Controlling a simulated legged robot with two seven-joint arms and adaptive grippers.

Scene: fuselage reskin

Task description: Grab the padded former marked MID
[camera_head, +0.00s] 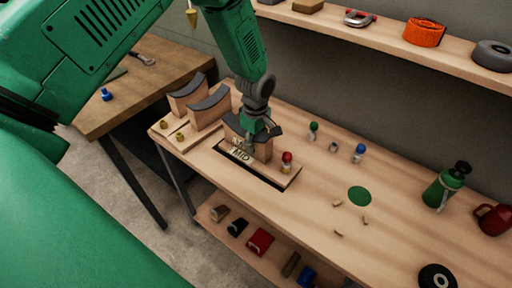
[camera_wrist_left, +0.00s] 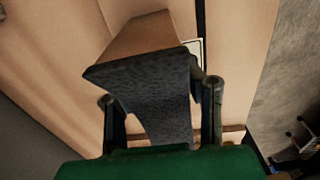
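The padded former marked MID (camera_head: 262,150) stands upright on the bench, a wooden block with a curved dark pad on top. Its MID label (camera_head: 240,154) shows on a pale plate at its front. My left gripper (camera_head: 258,132) is down at this former and hides part of its pad. In the left wrist view the dark pad (camera_wrist_left: 150,88) lies between the two spread fingers of my left gripper (camera_wrist_left: 160,105). The right finger is close beside the pad; I cannot tell whether it touches. My right gripper is not in view.
Two similar padded formers (camera_head: 207,108) stand behind and to the left. A red-topped peg (camera_head: 287,160) stands right beside the MID former. Green and blue-topped pegs (camera_head: 359,152) stand farther right. A green bottle (camera_head: 444,186) and red mug (camera_head: 492,219) are at the bench's right.

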